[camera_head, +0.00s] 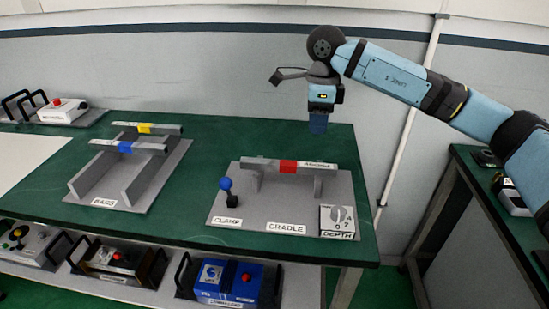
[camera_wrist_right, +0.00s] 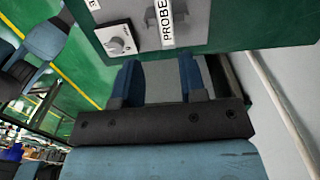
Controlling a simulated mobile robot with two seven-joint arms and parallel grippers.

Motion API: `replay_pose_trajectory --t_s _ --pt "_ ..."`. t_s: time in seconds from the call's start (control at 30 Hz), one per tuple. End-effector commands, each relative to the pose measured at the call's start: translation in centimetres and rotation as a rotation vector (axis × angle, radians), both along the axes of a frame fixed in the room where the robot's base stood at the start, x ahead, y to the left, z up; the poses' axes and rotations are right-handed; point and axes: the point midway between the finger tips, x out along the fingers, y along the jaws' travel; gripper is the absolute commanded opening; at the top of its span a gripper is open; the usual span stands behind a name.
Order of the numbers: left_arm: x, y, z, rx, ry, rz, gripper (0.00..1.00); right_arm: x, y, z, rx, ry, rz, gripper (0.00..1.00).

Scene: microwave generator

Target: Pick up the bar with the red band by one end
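The bar with the red band (camera_head: 288,167) lies level across the uprights of the cradle (camera_head: 262,208) on the right half of the green table. Its light label is near the right end. My right gripper (camera_head: 318,126) hangs above and behind the right end of the bar, apart from it, fingers pointing down. In the right wrist view its two blue fingers (camera_wrist_right: 160,82) are spread with nothing between them. I cannot make out the red band in that view. My left gripper is not in view.
A blue-knobbed clamp lever (camera_head: 229,192) and a depth dial box (camera_head: 339,221) stand on the cradle plate. Bars with a yellow band (camera_head: 145,128) and a blue band (camera_head: 126,147) rest on the rack (camera_head: 128,193) at left. The wrist view shows a dial (camera_wrist_right: 118,40) and a "PROBE" label.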

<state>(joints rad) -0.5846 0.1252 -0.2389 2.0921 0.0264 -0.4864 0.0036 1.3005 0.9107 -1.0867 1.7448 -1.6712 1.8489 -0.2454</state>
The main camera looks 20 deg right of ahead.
Motion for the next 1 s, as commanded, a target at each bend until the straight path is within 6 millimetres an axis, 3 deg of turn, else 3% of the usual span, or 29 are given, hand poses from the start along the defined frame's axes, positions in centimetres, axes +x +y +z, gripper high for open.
replay_pose_trajectory --t_s 0.17,0.37,0.5,0.83,1.0 --pt "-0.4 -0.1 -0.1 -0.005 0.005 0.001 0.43 0.0 -0.8 -0.6 -0.028 -0.003 -0.008 0.38" --pt "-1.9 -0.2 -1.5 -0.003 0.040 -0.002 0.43 0.0 -0.7 -4.5 -0.026 -0.002 -0.007 0.38" --pt "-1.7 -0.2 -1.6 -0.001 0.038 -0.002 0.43 -0.1 -0.7 -6.8 -0.024 -0.003 -0.007 0.38" --pt "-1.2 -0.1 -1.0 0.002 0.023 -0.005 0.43 0.0 -0.7 -9.1 -0.024 -0.004 -0.007 0.38" --pt "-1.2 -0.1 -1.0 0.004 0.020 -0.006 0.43 0.2 -0.9 -11.7 -0.024 -0.003 -0.008 0.38"
